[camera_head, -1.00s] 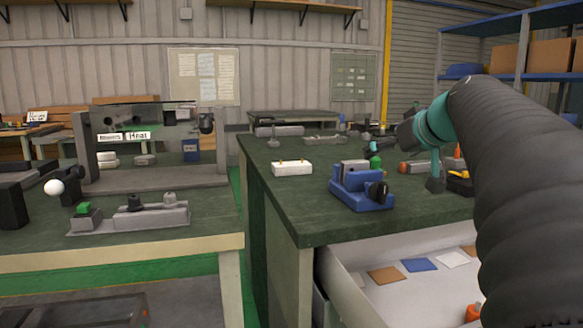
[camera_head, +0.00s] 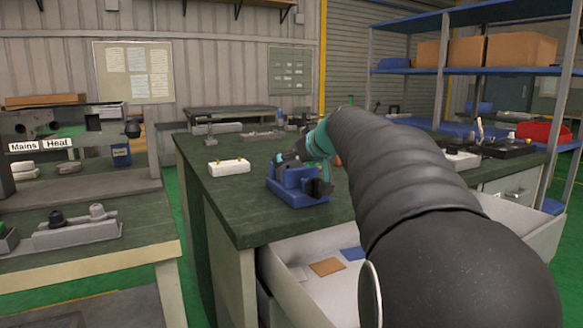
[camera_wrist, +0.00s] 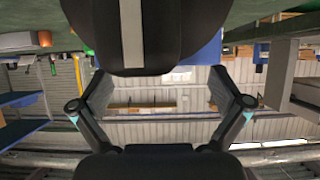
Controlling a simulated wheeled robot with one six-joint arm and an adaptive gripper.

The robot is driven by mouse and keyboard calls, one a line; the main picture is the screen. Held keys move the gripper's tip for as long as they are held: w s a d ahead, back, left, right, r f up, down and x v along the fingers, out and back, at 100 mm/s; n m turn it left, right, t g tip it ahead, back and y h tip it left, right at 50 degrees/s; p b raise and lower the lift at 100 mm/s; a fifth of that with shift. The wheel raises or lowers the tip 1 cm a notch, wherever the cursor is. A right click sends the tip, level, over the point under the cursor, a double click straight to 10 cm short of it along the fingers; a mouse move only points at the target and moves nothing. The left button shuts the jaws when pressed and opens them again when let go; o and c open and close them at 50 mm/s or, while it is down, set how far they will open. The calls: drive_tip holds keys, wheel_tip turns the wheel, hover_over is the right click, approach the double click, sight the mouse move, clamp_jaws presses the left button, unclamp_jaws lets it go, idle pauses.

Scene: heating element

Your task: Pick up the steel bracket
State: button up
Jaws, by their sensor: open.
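I cannot make out the steel bracket for certain in either current view. The blue vise (camera_head: 292,186) with a black knob (camera_head: 319,188) stands on the dark green bench top, near its front edge. My gripper (camera_head: 284,159) is just above or behind the vise in the head view, partly hidden by my arm. In the wrist view my gripper (camera_wrist: 162,82) has its two fingers spread wide. A large dark part with a pale stripe (camera_wrist: 132,38) fills the top middle, close to the camera, with a blue piece (camera_wrist: 208,52) beside it. No held thing shows between the fingers.
A white block with brass pins (camera_head: 229,167) lies left of the vise. An open drawer (camera_head: 290,270) with coloured squares sticks out below the bench. A second bench (camera_head: 90,255) with a grey fixture (camera_head: 78,233) is at left. Blue shelving (camera_head: 470,70) stands at right.

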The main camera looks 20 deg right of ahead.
drive_tip(key=shift+x, duration=0.85)
drive_tip(key=c, duration=1.4)
